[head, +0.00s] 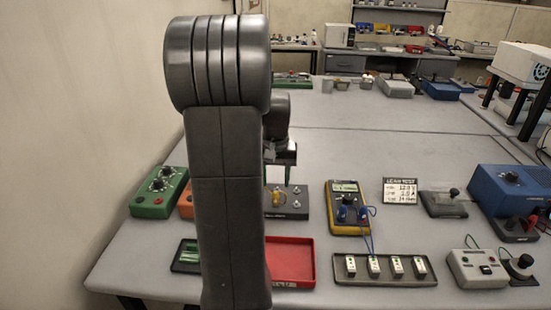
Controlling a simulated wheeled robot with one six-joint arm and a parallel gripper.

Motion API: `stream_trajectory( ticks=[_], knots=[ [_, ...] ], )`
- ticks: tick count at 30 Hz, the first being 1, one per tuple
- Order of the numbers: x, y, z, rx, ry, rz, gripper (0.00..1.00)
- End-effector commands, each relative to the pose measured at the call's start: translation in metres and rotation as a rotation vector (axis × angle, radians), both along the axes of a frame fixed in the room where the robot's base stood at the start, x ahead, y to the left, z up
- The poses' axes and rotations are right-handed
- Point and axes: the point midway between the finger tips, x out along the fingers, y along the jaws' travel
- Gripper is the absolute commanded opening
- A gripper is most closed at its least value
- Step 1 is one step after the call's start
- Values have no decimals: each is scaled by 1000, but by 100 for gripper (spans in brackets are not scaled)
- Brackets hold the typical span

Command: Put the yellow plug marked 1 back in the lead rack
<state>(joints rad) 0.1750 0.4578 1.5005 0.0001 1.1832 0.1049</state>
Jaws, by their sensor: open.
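A small yellow piece, likely the yellow plug (277,199), shows at a dark block (296,212) with silver studs. Its marking is too small to read, and I cannot tell whether it stands in the block or in front of it. My gripper (281,172) is above the block, close over the yellow piece, open and mostly hidden behind my arm. A narrow green strip shows just below it. I cannot make out for certain which thing is the lead rack.
A yellow meter (347,222) with blue plugs and leads stands right of the block. In front lie a red tray (291,262) and a dark tray (384,281) with several white units. A green box (159,199) stands left.

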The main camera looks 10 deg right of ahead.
Motion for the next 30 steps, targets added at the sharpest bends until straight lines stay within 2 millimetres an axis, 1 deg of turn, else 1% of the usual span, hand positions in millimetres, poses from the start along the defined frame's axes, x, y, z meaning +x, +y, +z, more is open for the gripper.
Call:
stream_trajectory(
  ticks=[1, 6, 9, 12, 15, 19, 26, 30],
  knots=[
    [1, 0, 13, -1, -6, 0, 46],
    [1, 0, 50, -1, -4, 0, 46],
    [0, 0, 66, -1, -3, 0, 46],
    [0, 0, 77, 0, -1, 0, 46],
    [0, 0, 83, 0, -1, 0, 46],
    [0, 0, 85, 0, 0, 0, 46],
    [0, 0, 85, 0, 0, 0, 46],
    [0, 0, 79, 1, 2, 0, 46]
  ],
)
